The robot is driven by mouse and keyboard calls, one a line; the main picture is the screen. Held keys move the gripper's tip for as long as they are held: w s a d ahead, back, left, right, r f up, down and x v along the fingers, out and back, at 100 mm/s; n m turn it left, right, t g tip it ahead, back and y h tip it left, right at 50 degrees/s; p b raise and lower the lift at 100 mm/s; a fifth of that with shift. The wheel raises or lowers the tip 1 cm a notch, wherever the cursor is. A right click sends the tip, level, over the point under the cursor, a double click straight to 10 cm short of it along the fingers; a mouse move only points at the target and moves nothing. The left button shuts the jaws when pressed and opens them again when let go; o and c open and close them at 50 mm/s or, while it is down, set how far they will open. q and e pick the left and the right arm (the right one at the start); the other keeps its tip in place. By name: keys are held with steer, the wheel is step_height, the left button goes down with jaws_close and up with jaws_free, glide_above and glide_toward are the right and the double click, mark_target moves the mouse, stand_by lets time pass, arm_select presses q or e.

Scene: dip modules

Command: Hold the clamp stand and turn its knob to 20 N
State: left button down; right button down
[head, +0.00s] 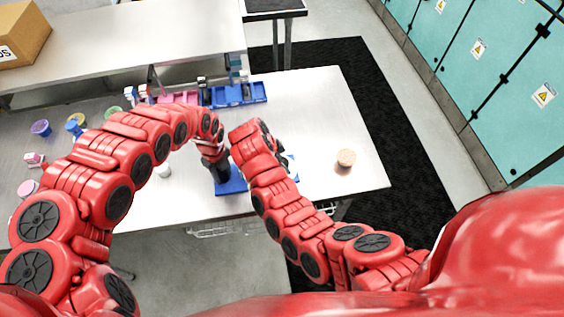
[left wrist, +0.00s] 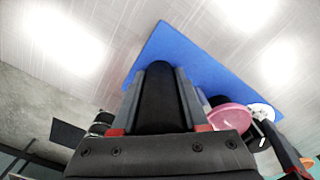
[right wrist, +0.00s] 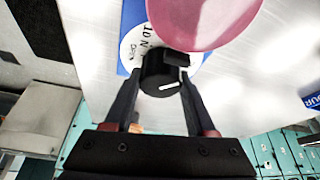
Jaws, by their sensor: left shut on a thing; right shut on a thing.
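The clamp stand has a blue base (head: 232,184), which also shows in the left wrist view (left wrist: 225,72). My left gripper (left wrist: 160,80) is shut around the stand's black upright (left wrist: 160,100); in the head view it reaches down over the base. My right gripper (right wrist: 162,78) is shut on the black knob (right wrist: 160,68), with a finger on either side. The knob has a white pointer line. A pink rounded part (right wrist: 205,18) covers part of the dial. My right arm hides the right gripper in the head view.
Blue trays (head: 238,95) and a pink rack (head: 180,98) stand at the table's back. Several coloured cups, one blue (head: 41,128), are at left. A tan round piece (head: 346,158) lies at right, where the tabletop (head: 330,110) is mostly clear.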

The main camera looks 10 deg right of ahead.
steer(key=shift+m, duration=0.3)
steer(key=shift+c, duration=1.1)
jaws_free()
steer(key=v, duration=0.7)
steer(key=shift+a+r, duration=0.2)
arm_select(q)
steer(key=shift+c, duration=1.7)
jaws_free()
